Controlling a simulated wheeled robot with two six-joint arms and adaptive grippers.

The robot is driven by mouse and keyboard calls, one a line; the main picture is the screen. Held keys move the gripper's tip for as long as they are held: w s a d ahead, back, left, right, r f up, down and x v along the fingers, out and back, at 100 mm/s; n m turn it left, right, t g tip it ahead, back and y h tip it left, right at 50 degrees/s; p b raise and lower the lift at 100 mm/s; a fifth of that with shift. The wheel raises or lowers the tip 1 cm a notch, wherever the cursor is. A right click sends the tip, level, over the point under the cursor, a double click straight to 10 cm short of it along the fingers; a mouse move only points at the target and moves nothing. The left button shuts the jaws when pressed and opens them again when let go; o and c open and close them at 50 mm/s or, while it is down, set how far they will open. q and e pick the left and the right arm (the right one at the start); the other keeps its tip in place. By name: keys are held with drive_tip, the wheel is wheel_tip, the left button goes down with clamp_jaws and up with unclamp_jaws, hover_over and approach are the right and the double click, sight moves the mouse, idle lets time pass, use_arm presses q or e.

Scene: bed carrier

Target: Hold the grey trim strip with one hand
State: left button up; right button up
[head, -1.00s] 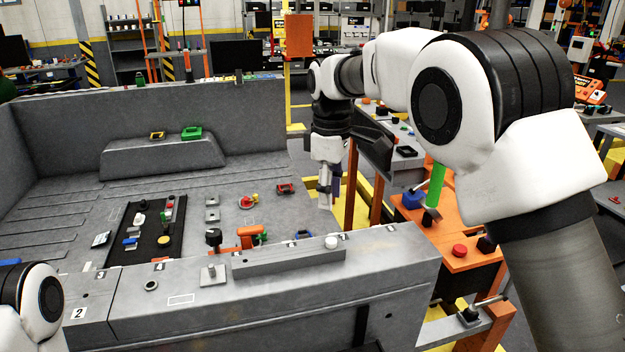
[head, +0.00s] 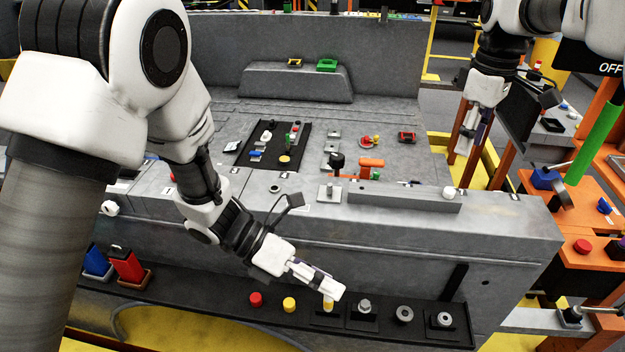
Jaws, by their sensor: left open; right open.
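The grey trim strip (head: 405,200) appears to be the long, low grey bar lying along the top of the carrier's front wall, right of the middle. Nothing grips it. My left gripper (head: 330,290) is open, in front of the wall, below and left of the strip. It is over the black shelf, and its tip partly covers a yellow piece; whether it touches it I cannot tell. My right gripper (head: 468,142) is open and empty, pointing down beyond the strip's right end, beside the carrier.
The black front shelf (head: 205,289) holds red and yellow buttons, metal fittings, and blue and red blocks at left. A metal knob post (head: 330,190) stands left of the strip. A white knob (head: 449,193) is by its right end. Orange benches (head: 560,215) stand at right.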

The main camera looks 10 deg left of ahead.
use_arm(q)
drive_tip(key=w+a+r+m+h, duration=0.1)
drive_tip(key=w+r+m, duration=0.25)
drive_tip(key=w, duration=0.25)
drive_tip(key=t, duration=0.2)
approach(345, 197)
drive_tip(key=shift+m+h, duration=0.3)
drive_tip(key=shift+m, duration=0.15)
drive_tip(key=s+d, duration=0.1)
drive_tip(key=s, duration=0.1)
drive_tip(key=s+d+r, duration=0.1)
drive_tip(key=s, duration=0.1)
drive_tip(key=shift+d, duration=0.35)
drive_tip(key=w+m, duration=0.1)
drive_tip(key=w, duration=0.1)
drive_tip(key=w+a+m, duration=0.1)
drive_tip(key=w+m, duration=0.1)
drive_tip(key=shift+w+d+m+g, duration=0.1)
drive_tip(key=shift+w+m+g, duration=0.15)
drive_tip(key=shift+m, duration=0.45)
drive_tip(key=shift+d, duration=0.25)
drive_tip(key=x, duration=0.7)
drive_tip(key=shift+d+f, duration=0.1)
drive_tip(key=shift+d, duration=0.05)
drive_tip(key=shift+c, duration=0.6)
clamp_jaws()
use_arm(e)
drive_tip(key=shift+w+a+f, duration=0.15)
drive_tip(key=shift+w+f, duration=0.05)
drive_tip(key=shift+w, duration=0.1)
